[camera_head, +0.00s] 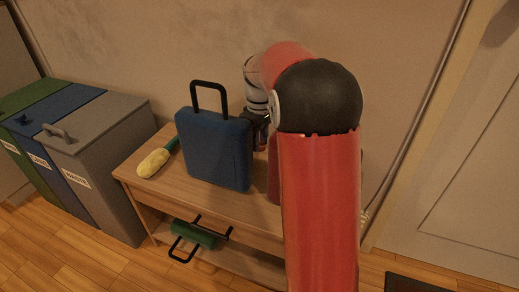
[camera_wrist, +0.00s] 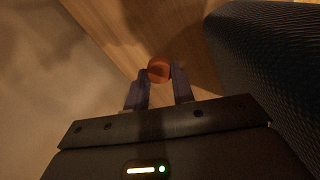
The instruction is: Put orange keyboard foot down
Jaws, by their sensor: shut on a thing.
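In the wrist view, my gripper (camera_wrist: 160,78) is shut on a small round orange thing (camera_wrist: 158,68), seen at the fingertips. I take it to be the orange keyboard foot. The wooden surface shows beyond the fingertips; I cannot tell whether the orange thing touches it.
A blue case (camera_head: 212,150) with a black handle stands upright on the wooden table (camera_head: 259,208), close beside my gripper. A yellow-headed brush (camera_head: 153,162) lies to its left. A green case (camera_head: 194,234) is on the lower shelf. Bins (camera_head: 105,125) stand left; the wall is behind.

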